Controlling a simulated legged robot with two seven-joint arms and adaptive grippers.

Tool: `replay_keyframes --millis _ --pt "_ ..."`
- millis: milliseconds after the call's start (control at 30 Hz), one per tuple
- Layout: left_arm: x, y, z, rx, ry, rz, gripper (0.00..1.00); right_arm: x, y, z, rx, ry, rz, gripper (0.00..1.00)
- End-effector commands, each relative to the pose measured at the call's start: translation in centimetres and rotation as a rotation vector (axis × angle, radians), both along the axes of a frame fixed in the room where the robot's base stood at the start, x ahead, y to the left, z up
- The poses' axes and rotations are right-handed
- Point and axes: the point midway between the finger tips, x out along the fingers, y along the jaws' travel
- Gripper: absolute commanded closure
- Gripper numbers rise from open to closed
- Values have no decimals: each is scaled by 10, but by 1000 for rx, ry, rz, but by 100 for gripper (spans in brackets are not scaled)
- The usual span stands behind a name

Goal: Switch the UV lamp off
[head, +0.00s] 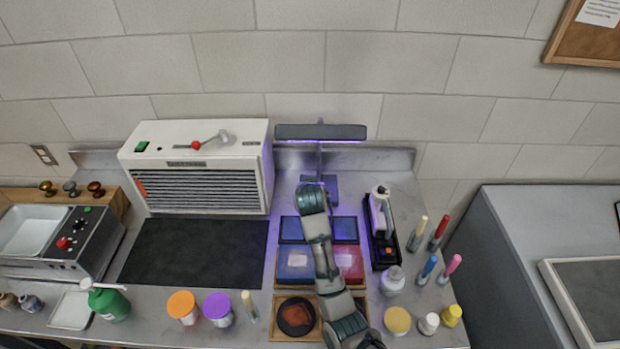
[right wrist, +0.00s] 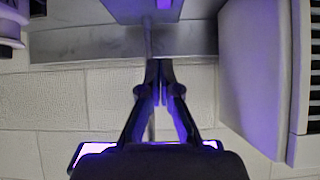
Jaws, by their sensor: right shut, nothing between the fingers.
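The UV lamp (head: 320,132) stands at the back of the bench, with a dark flat head on a thin post. Purple light shows under its head and on things below, so it is lit. In the right wrist view, which is upside down, its post (right wrist: 149,42) and base (right wrist: 130,10) show at the top, with a bright purple patch on the base. The glowing head edge (right wrist: 80,153) shows at the bottom, partly hidden. My right gripper (right wrist: 161,68) is shut and empty, pointing toward the post; contact cannot be told. My left gripper is not in view.
A white fume unit (head: 200,165) stands left of the lamp, with a dark mat (head: 190,252) before it. Blue and red trays (head: 295,262) lie under my right arm. A black stand with a white device (head: 381,225) is close on the right. Jars and markers line the front.

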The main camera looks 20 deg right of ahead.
Motion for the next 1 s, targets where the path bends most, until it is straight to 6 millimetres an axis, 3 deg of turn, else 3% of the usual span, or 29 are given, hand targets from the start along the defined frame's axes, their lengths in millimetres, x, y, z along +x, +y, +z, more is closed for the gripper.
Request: replay_keyframes --millis 467,800,1000 --pt "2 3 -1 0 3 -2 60 8 3 -6 -1 7 2 100" --pt "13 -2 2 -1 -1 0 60 54 -17 -46 3 10 0 100" --pt "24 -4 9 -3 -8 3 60 81 -20 -73 -1 10 2 100"
